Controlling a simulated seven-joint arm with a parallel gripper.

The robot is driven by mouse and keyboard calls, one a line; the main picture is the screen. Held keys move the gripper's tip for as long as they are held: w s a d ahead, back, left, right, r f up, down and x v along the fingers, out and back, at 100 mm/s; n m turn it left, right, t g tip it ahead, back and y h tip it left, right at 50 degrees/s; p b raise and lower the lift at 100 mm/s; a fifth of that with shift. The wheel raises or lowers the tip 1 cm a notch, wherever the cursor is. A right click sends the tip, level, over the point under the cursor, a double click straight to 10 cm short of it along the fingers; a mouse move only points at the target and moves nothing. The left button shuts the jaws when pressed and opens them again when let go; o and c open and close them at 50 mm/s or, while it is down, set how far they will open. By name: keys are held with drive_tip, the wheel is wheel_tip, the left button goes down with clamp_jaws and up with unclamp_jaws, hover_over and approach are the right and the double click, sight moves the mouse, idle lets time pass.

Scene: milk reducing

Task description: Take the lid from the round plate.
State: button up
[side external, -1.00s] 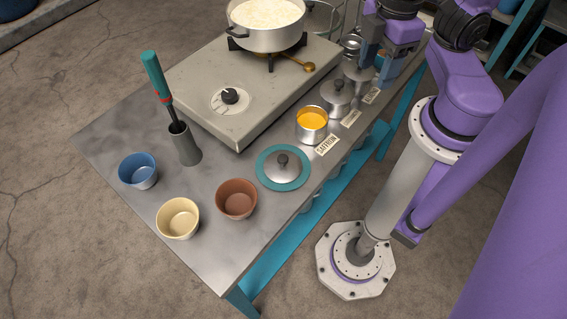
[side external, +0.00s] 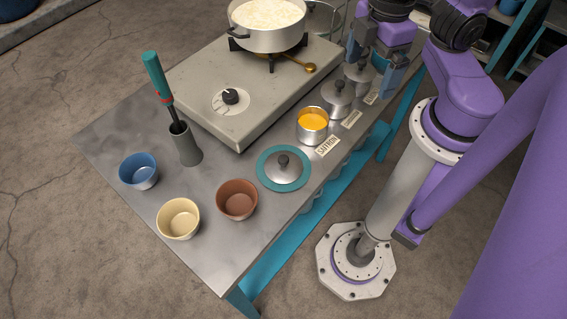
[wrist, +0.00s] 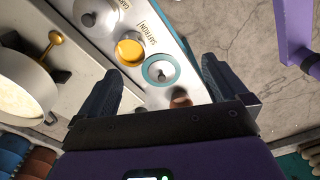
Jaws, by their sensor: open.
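The round plate (side external: 262,181) is teal and lies flat on the metal counter. A grey metal lid (side external: 296,171) with a dark knob rests on it. In the wrist view the lid (wrist: 154,72) and the plate's teal rim (wrist: 146,77) show beyond and between my fingers. My gripper (side external: 372,68) is open and empty, above the counter's far right part, well apart from the lid. Its two dark fingers (wrist: 160,68) also show in the wrist view. An open metal saffron canister (side external: 312,133) with yellow contents stands just behind the plate.
Two lidded canisters (side external: 337,97) stand between the saffron canister and my gripper. A stove (side external: 245,95) bears a pot (side external: 267,38) of milk. Brown (side external: 237,200), cream (side external: 178,219) and blue (side external: 138,171) cups stand in front and left. A teal-handled tool sits in a grey holder (side external: 188,150).

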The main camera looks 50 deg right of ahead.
drive_tip(key=w+a+f+n, duration=0.2)
drive_tip(key=w+a, duration=0.4)
drive_tip(key=n, duration=0.3)
hover_over(284, 158)
wheel_tip(284, 158, down, 4)
wheel_tip(284, 158, down, 11)
drive_tip(key=shift+w+d+r, duration=0.1)
drive_tip(key=shift+r, duration=0.1)
drive_tip(key=shift+f, duration=0.6)
drive_tip(key=shift+f, duration=0.1)
drive_tip(key=shift+a+f, duration=0.2)
drive_tip(key=shift+f, duration=2.3)
drive_tip(key=c, duration=1)
